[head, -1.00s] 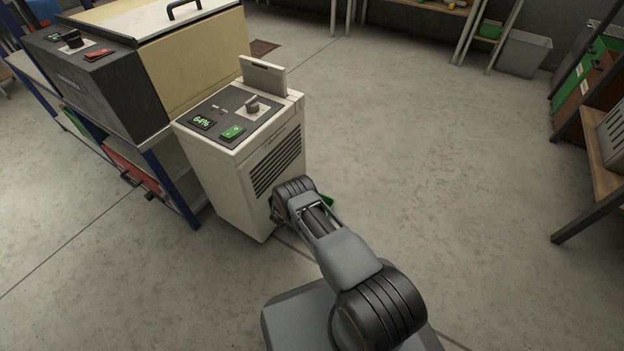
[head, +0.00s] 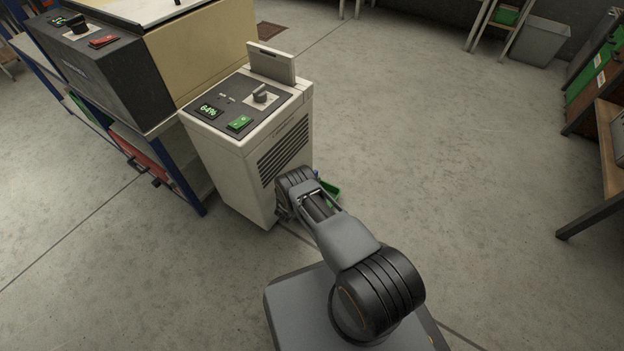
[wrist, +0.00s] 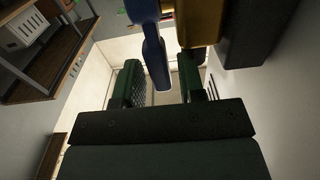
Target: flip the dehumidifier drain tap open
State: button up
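The white dehumidifier (head: 232,165) stands on the floor in the head view, with a dark top panel reading 64% and a vented side. In the wrist view, a brass tap body (wrist: 200,22) with a blue lever (wrist: 155,58) shows at the top. My gripper (wrist: 160,76) is open, its two green-padded fingers apart. The blue lever reaches down into the gap between the fingers, nearer the left finger. I cannot tell whether it touches a pad.
A blue-framed bench (head: 184,178) with a tan and black machine (head: 100,75) stands at the left. A wooden-topped table (head: 610,130) is at the right. The floor between is clear.

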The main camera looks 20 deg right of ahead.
jog(key=shift+o, duration=0.8)
jog(key=shift+d, duration=0.2)
jog(key=p+v, duration=0.3)
jog(key=v, duration=1)
jog(key=shift+s+a, duration=0.2)
jog(key=shift+a, duration=0.15)
